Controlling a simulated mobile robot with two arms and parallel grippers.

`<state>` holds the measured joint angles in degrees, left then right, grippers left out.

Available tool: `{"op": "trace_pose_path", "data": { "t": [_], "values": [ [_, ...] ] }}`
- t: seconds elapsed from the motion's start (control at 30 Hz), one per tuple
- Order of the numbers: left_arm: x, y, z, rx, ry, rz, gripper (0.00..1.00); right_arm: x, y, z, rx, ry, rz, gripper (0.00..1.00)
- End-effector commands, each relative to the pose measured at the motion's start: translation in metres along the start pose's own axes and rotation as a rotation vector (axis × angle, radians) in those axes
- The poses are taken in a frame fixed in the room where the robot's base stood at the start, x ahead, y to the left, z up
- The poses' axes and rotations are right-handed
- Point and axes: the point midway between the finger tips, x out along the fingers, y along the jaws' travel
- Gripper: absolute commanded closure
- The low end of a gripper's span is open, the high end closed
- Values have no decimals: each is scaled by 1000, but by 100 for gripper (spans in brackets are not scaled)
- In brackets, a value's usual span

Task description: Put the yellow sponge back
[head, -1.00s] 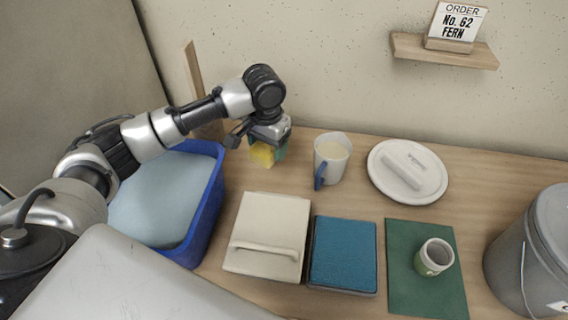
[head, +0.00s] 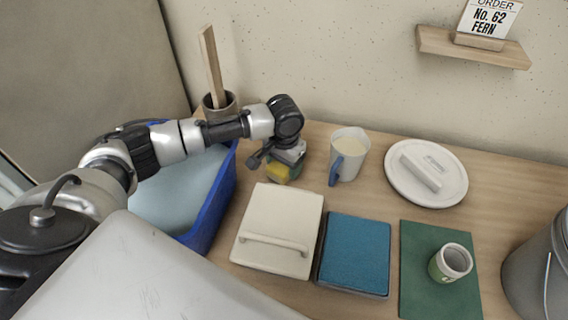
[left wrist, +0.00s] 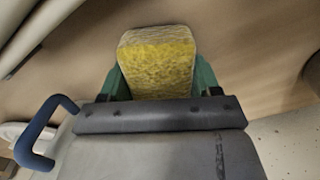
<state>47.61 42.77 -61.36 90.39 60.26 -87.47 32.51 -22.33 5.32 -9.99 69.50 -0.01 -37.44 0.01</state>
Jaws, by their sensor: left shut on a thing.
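The yellow sponge (head: 278,173) is held in my left gripper (head: 284,174), left of the white jug and behind the cream lid. In the left wrist view the sponge (left wrist: 157,62) sits between the two green fingertips, with wood tabletop behind it. My left gripper is shut on it. I cannot tell whether the sponge's underside touches the table. My right gripper is not in view.
A blue tub (head: 220,200) is to the left. A white jug with blue handle (head: 350,155), a cream lid with handle (head: 280,215), a blue pad (head: 355,255), a round white lid (head: 426,173) and a green mat (head: 420,290) with a cup (head: 450,262) stand around.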

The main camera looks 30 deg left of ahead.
Motion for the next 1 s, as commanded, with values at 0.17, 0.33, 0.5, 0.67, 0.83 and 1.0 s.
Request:
{"op": "trace_pose_path", "data": {
  "t": [0.17, 0.33, 0.5, 0.67, 0.83, 1.0],
  "values": [
    [1, 0, 0, 0, 0, 0, 59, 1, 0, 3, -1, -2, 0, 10],
    [2, 0, 0, 0, 0, 0, 20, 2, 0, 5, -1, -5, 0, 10],
    [2, 0, 0, 0, 0, 0, 12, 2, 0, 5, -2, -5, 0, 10],
    [2, 0, 0, 0, 0, 0, 12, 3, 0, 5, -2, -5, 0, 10],
    [-13, 0, 0, 0, 1, 0, 12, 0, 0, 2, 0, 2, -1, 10],
    [-50, 0, -1, 0, 3, 0, 12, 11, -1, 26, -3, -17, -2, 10]
  ]
}}
